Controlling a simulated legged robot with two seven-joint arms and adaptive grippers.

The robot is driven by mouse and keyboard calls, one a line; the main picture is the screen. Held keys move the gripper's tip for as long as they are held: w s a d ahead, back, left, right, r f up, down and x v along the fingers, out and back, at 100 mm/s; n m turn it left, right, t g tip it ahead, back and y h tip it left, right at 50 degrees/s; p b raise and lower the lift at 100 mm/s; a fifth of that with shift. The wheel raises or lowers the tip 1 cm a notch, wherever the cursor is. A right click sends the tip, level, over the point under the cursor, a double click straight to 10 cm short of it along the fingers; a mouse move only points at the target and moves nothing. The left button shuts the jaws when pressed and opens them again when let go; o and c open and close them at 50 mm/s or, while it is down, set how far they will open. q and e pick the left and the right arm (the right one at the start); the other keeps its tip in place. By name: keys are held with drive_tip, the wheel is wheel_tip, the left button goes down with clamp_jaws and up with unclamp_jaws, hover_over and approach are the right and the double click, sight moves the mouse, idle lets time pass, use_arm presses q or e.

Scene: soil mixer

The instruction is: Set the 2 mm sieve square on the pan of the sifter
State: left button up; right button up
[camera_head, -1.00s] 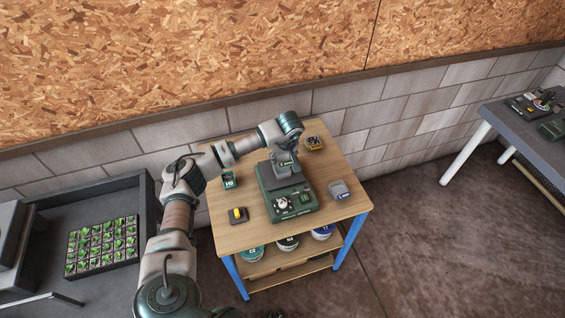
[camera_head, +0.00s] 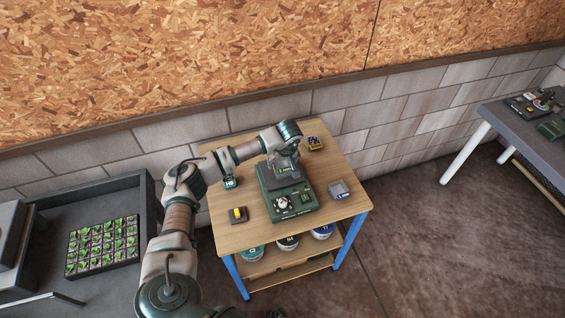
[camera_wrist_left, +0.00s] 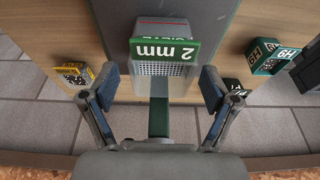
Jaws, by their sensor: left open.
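The 2 mm sieve, with a green label strip (camera_wrist_left: 165,51) and perforated grey mesh, lies over the grey bed of the sifter. In the wrist view my left gripper (camera_wrist_left: 159,78) is open. Its two fingers stand on either side of the sieve, with gaps showing between them and it. In the head view my left gripper (camera_head: 284,152) is over the back of the green sifter (camera_head: 291,203), hiding part of the sieve (camera_head: 286,168). The pan is not clearly visible under the sieve, so I cannot tell how squarely it sits. My right gripper is not in view.
The sifter stands on a wooden table (camera_head: 255,229). Tubs sit on the shelf below. A seedling tray (camera_head: 102,246) is at left.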

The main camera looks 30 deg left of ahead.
sight(285, 169)
use_arm(q)
drive_tip(key=v, duration=1.1)
drive_tip(key=shift+r, duration=0.2)
